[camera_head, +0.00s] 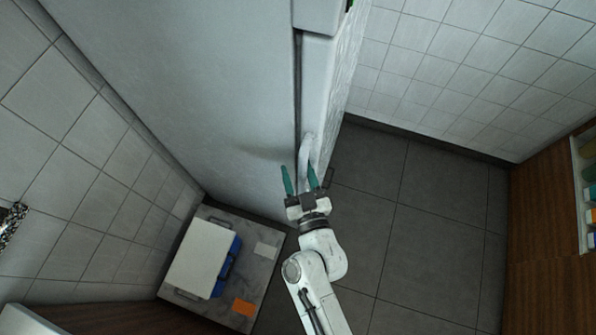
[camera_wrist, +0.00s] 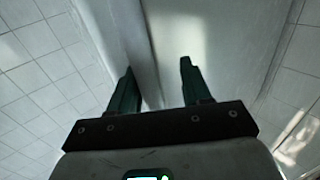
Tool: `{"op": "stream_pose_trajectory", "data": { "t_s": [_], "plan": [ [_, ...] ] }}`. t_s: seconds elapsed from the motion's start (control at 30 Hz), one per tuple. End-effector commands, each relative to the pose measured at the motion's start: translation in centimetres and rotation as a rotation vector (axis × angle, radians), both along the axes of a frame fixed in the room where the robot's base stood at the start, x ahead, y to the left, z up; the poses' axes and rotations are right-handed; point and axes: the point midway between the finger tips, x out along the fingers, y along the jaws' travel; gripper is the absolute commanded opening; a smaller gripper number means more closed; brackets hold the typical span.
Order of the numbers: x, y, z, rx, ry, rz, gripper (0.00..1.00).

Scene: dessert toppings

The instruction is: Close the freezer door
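The tall white freezer (camera_head: 190,90) fills the upper left of the head view. Its door (camera_head: 318,75) is the pale slab at its right, along a narrow dark seam. I cannot tell whether that seam is fully closed. A pale curved handle (camera_head: 306,150) stands on the door's lower part. My gripper (camera_head: 298,167) is open at the handle's lower end, its green fingers apart. The handle appears between or just beyond them; contact is unclear. In the wrist view, my gripper (camera_wrist: 157,66) is open and empty before white panels that meet at an upright seam.
A low grey unit (camera_head: 262,275) with a white-lidded blue box (camera_head: 202,258) and an orange card (camera_head: 243,307) stands at the lower left. Tiled walls flank the freezer. The dark floor (camera_head: 425,240) to the right is clear up to a wooden cabinet (camera_head: 545,235).

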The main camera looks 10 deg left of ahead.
Motion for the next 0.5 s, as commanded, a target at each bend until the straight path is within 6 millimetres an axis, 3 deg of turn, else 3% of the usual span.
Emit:
{"op": "stream_pose_trajectory", "data": {
  "t_s": [0.5],
  "plan": [
    [-7.5, -3.8, -0.3, 0.001, 0.003, 0.002, 0.44]
  ]
}}
